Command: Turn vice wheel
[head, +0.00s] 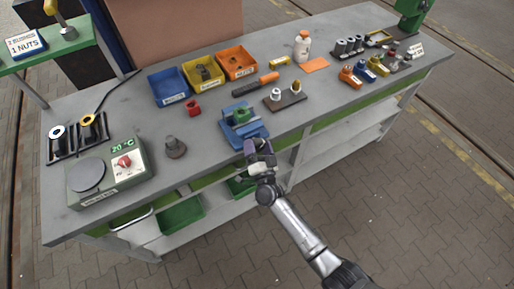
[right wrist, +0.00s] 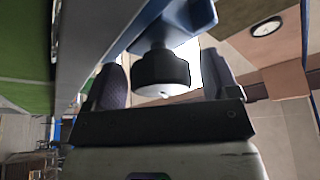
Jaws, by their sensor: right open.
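The blue vice (head: 241,128) is fixed at the front edge of the grey workbench, with a green piece (head: 241,116) at its jaws. In the right wrist view, its black round wheel (right wrist: 160,74) sits on a shaft below the blue vice body (right wrist: 185,18). My right gripper (head: 257,149) reaches up from the front to the vice; its hand hides the wheel in the head view. Its two fingers are open, one on each side of the wheel in the right wrist view. I cannot tell whether they touch it. My left gripper is not in view.
Blue, yellow and orange bins (head: 237,62) stand behind the vice. A hot-plate box (head: 113,172) is at the left end. Green trays sit on the shelf below.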

